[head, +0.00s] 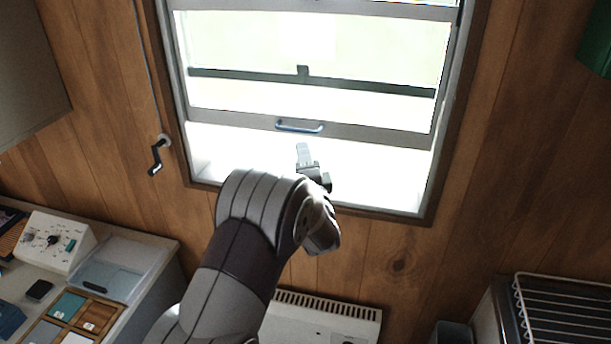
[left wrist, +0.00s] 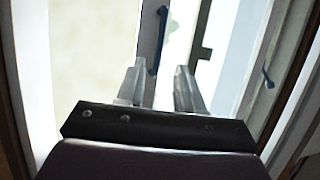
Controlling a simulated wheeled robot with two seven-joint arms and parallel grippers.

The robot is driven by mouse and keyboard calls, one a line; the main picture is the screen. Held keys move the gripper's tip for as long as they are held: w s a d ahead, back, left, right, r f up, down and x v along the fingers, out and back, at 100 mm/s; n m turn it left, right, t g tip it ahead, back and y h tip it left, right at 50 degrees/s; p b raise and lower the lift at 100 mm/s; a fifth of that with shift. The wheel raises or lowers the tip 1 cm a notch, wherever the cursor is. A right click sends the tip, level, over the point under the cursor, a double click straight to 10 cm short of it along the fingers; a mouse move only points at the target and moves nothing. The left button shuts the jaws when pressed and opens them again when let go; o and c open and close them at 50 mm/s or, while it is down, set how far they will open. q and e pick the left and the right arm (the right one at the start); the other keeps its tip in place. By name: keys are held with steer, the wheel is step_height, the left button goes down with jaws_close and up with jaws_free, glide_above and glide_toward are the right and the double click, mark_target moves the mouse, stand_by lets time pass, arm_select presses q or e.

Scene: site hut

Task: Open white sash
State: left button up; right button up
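The white sash (head: 365,133) is in the window at the top middle of the head view. A blue bar handle (head: 300,126) is fixed on its lower rail. My left gripper (head: 304,152) is just below this handle in the head view, in front of the bright lower part of the window. In the left wrist view its two fingers (left wrist: 160,88) stand apart with nothing between them. A blue handle (left wrist: 160,40) shows beyond the fingertips there, apart from them. My right gripper is in neither view.
A dark crank (head: 157,156) hangs left of the window. A second blue handle (left wrist: 267,78) shows at right in the wrist view. A heater (head: 325,310) is under the window. A counter with a white control box (head: 48,240) is at left, a wire rack (head: 565,305) at right.

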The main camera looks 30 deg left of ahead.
arm_select(q)
steer(key=v, duration=0.3)
steer(key=shift+s+d+f, duration=0.1)
steer(key=shift+s+d, duration=0.1)
steer(key=shift+s, duration=0.05)
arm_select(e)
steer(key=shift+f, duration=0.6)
arm_select(q)
steer(key=s+d+f+n+g+h, duration=0.3)
steer(key=d+f+g+h, duration=0.15)
steer(key=f, duration=0.35)
steer(key=s+d+f+n+g+h, duration=0.35)
steer(key=d+f+h, duration=0.2)
steer(key=f, duration=0.25)
steer(key=s+d+n+g+h, duration=0.1)
steer(key=s+d+n+g, duration=0.2)
steer(key=s, duration=1.5)
steer(key=g, duration=0.3)
steer(key=shift+s+d+f+g+h, duration=0.2)
steer(key=shift+s+f+g+h, duration=0.05)
steer(key=shift+s+g+h, duration=0.15)
